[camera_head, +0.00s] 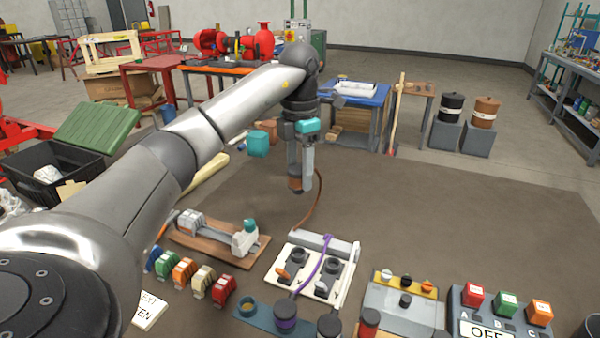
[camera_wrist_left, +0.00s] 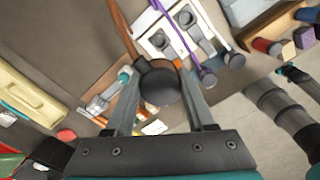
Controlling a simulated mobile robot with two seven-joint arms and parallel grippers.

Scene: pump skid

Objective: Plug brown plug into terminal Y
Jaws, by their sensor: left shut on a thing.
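My left gripper (camera_head: 297,182) is shut on the brown plug (camera_head: 295,185), holding it above the mat, behind the white terminal panel. In the left wrist view the plug's dark round end (camera_wrist_left: 160,87) sits between the fingers of my left gripper (camera_wrist_left: 160,95), with brown cable trailing from it. The white panel (camera_head: 314,289) has two dark round sockets (camera_head: 298,255) (camera_head: 333,266); a purple cable crosses it. It also shows in the left wrist view (camera_wrist_left: 160,42). I cannot read which socket is terminal Y. My right gripper is not in view.
A purple-ringed plug (camera_head: 285,312) stands in a blue holder (camera_head: 258,318) in front of the panel. A wooden board with a clamp-like device (camera_head: 245,238) lies left of the panel. A grey switch box (camera_head: 400,306) and a button box (camera_head: 500,312) stand right. The mat behind is clear.

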